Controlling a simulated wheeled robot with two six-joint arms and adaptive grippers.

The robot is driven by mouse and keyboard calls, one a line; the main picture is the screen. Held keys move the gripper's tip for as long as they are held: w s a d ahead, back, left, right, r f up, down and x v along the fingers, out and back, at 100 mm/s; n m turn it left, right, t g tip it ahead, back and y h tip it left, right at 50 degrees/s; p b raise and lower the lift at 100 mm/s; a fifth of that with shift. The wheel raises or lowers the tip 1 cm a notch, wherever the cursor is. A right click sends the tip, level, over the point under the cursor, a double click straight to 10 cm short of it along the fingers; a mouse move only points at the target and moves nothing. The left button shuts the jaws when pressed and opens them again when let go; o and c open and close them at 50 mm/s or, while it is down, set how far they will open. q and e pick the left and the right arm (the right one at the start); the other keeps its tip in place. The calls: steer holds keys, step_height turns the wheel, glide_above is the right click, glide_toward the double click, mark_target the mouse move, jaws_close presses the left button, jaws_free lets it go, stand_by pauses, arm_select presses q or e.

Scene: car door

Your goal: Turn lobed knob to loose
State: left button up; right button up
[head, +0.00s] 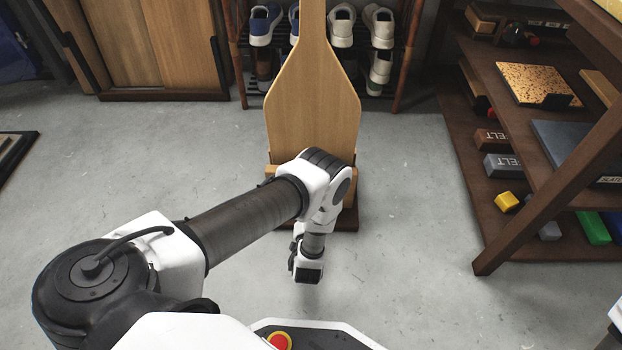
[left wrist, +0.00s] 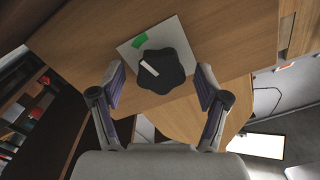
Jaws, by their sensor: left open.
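The lobed knob (left wrist: 163,70) is dark, with a white bar on its left part in the left wrist view. It sits on a pale square plate (left wrist: 178,30) on a wooden surface (left wrist: 225,45). A green patch (left wrist: 139,41) lies on the plate above and left of the knob. The bar lies below this patch, not on it. My left gripper (left wrist: 162,76) is open, with one finger on each side of the knob and visible gaps to it. In the head view the knob does not show, and I cannot make out the left gripper's fingers. My right gripper is not in view.
A tall wooden board (head: 313,100) stands on the floor ahead, partly behind my left arm. A brown shelf unit (head: 505,220) with blocks and boards stands at the right. A shoe rack (head: 345,60) stands behind the board.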

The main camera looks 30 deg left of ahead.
arm_select(q)
steer(key=shift+w+a, duration=0.25)
steer(key=shift+w, duration=0.15)
steer(key=c, duration=1.2)
